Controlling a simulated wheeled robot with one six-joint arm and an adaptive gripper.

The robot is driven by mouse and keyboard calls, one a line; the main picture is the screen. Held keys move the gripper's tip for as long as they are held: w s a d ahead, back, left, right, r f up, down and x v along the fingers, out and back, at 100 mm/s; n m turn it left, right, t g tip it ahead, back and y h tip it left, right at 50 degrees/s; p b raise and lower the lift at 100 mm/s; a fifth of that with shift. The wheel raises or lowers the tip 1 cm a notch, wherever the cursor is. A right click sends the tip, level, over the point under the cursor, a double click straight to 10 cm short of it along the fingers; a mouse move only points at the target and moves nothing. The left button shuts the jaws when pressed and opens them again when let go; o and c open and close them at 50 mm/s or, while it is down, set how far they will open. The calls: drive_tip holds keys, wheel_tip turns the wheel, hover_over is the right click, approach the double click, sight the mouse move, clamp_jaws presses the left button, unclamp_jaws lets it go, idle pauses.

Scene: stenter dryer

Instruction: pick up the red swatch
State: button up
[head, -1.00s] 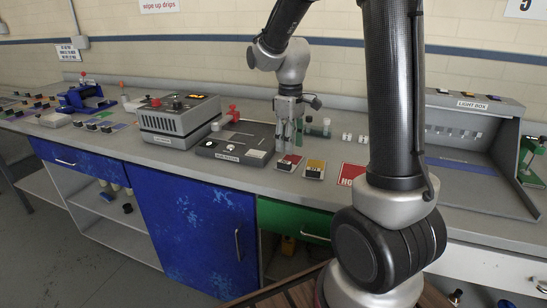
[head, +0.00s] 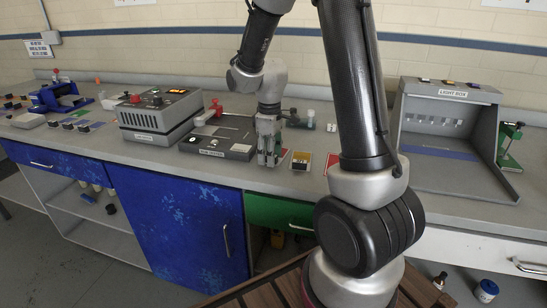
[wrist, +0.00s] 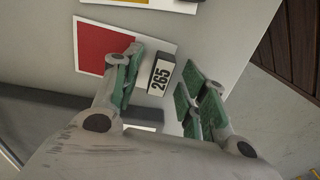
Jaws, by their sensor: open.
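The red swatch (wrist: 103,49) is a flat red square with a white border, lying on the grey bench top. A dark block with a white label reading 265 (wrist: 160,78) sits at its edge. In the wrist view my gripper (wrist: 161,86) is open, with one green-padded finger on each side of the block; I cannot tell whether either finger touches it. The left finger covers part of the red area. In the head view my gripper (head: 268,160) is low over the bench, and only a sliver of the red swatch (head: 282,155) shows beside it.
A dark flat device (head: 215,146) sits close left. The grey control box (head: 158,115) and light box (head: 445,135) stand farther out.

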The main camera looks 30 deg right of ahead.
clamp_jaws()
idle(0.3)
